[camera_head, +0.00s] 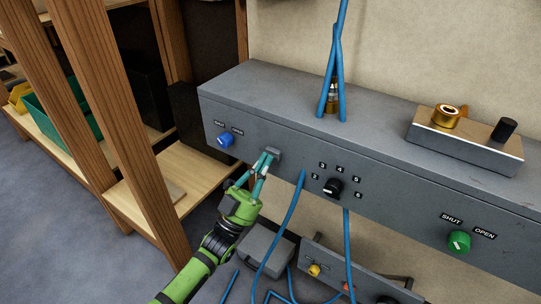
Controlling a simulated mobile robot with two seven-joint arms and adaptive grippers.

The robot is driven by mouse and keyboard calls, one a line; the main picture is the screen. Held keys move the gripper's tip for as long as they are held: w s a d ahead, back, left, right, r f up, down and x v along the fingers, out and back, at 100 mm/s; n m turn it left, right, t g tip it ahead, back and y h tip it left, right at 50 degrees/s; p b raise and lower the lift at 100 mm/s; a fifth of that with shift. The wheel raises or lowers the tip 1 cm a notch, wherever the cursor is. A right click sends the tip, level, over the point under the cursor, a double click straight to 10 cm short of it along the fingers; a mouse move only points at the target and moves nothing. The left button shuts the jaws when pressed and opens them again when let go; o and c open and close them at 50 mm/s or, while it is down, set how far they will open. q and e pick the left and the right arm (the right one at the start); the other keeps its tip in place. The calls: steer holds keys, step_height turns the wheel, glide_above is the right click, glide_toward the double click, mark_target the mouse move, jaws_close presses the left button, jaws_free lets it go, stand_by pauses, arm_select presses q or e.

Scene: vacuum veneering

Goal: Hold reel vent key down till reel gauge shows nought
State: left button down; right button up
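A long grey cabinet (375,145) spans the view. On its front is a small grey block-shaped key (275,153), with no label I can read. My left gripper (267,160), green with teal fingers, reaches up to it from below. Its fingertips converge close together at the key and seem to touch it. The fingers partly cover the key, so I cannot tell how far it is pressed. No gauge face that I can read is in view. My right gripper is not in view.
The cabinet front has a blue knob (225,140), a black numbered dial (333,187) and a green SHUT/OPEN knob (459,241). Blue hoses (338,60) rise from the top; others hang in front. A block with a brass fitting (446,116) sits on top. Wooden shelving (105,120) stands left.

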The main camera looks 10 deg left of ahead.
arm_select(q)
steer(key=shift+s, duration=0.1)
stand_by(0.4)
steer(key=shift+s+a+p, duration=0.25)
steer(key=shift+s+p, duration=0.25)
steer(key=shift+s, duration=0.2)
steer(key=s, duration=0.1)
steer(key=s+a+p, duration=0.1)
steer(key=s, duration=0.1)
steer(key=s+p, duration=0.1)
steer(key=shift+s+a, duration=0.4)
